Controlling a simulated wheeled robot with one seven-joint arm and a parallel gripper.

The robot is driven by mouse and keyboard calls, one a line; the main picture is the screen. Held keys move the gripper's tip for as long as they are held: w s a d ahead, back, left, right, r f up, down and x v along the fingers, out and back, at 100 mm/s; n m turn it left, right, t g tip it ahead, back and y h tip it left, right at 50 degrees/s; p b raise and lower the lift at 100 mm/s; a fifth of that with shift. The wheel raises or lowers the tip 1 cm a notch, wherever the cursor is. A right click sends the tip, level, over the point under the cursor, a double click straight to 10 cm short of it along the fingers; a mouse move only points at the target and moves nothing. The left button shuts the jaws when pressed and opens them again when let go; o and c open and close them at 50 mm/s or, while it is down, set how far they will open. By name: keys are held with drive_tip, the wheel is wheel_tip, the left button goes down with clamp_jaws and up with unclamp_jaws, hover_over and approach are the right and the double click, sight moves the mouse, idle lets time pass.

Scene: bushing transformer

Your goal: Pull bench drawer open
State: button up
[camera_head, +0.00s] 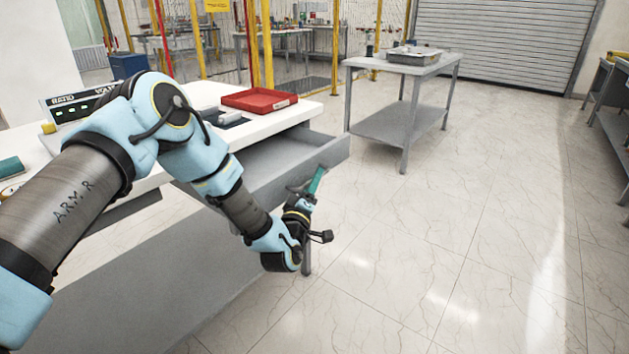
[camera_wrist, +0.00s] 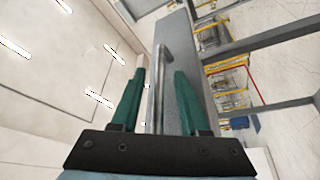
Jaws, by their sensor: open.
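The grey bench drawer (camera_head: 325,161) stands pulled out from under the white bench top, with part of its inside showing. My gripper (camera_head: 317,181) is at the outer side of the drawer front, its teal fingers apart. In the wrist view, the metal bar handle (camera_wrist: 158,85) lies between the two teal fingers of my gripper (camera_wrist: 159,73), with space visible beside it. The grey drawer front (camera_wrist: 178,38) is behind the handle. My wrist and fingers hide much of the handle in the head view.
The white bench (camera_head: 310,112) carries a red tray (camera_head: 259,101) and a meter box (camera_head: 78,103). A grey table (camera_head: 407,68) with a metal tray (camera_head: 414,56) stands beyond the drawer. The tiled floor (camera_head: 455,220) to the right is clear.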

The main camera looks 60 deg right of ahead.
drive_tip(key=b+v, duration=0.2)
drive_tip(key=v, duration=0.8)
idle(0.3)
